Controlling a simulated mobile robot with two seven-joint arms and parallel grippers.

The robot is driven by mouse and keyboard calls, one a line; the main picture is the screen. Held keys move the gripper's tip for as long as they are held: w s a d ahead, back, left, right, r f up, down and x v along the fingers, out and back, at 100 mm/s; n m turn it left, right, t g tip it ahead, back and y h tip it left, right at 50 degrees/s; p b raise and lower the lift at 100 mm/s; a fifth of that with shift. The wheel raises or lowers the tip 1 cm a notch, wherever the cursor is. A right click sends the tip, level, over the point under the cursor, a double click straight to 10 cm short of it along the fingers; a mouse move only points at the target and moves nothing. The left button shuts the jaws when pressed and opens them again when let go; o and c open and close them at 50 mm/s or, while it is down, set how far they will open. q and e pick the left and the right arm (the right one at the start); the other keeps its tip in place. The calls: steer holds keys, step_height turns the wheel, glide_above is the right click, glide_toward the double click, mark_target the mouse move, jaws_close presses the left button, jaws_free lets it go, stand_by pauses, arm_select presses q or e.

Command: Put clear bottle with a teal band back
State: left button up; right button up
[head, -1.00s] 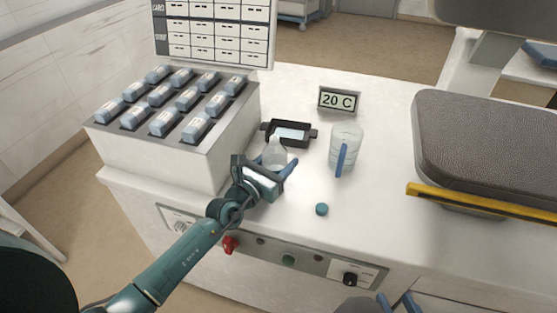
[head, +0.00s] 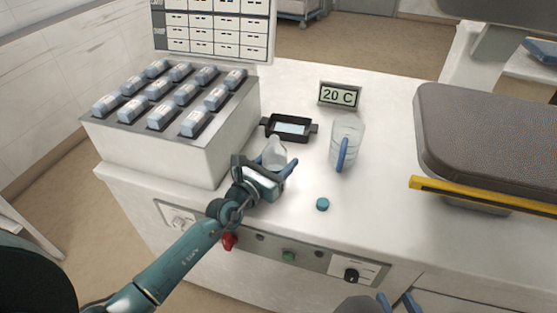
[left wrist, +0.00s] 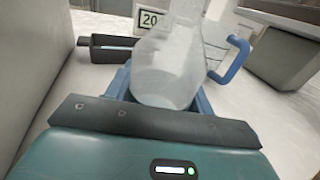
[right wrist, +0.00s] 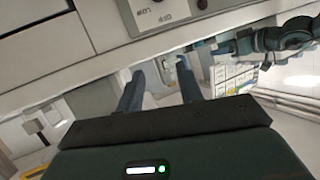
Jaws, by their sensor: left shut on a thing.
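My left gripper (head: 277,167) is shut on a clear bottle (head: 274,152) at the counter's left front, beside the vial block. In the left wrist view the bottle (left wrist: 168,70) stands between the blue fingers, wide at the base and narrower above, its top cut off. No teal band shows on the part in view; the fingers hide some of its sides. I cannot tell whether its base touches the counter. A small teal cap (head: 322,204) lies on the counter to its right. My right gripper (head: 398,302) is low at the front, its fingers apart and empty in the right wrist view (right wrist: 160,88).
A black tray (head: 291,128) lies behind the bottle. A clear jug with a blue handle (head: 346,139) and a "20 C" sign (head: 339,95) stand to the right. The block of capped vials (head: 172,142) is at left, and a padded press (head: 485,140) is at right.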

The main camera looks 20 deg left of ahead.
arm_select(q)
steer(key=shift+f, duration=0.1)
arm_select(e)
steer(key=shift+f, duration=0.15)
arm_select(q)
steer(key=o, duration=1.1)
steer(key=shift+o, duration=0.2)
steer(key=shift+s+a, duration=0.15)
steer(key=shift+s, duration=0.35)
steer(key=v, duration=1)
steer(key=shift+s+a, duration=0.15)
steer(key=shift+s, duration=0.2)
steer(key=shift+s+a, duration=0.2)
steer(key=shift+s, duration=0.45)
arm_select(e)
steer(key=shift+s+d+r+t, duration=0.1)
steer(key=shift+d+r+t, duration=0.1)
steer(key=shift+r, duration=0.5)
steer(key=shift+s+d+r+t, duration=0.1)
steer(key=shift+d+r+t, duration=0.1)
steer(key=shift+r, duration=0.5)
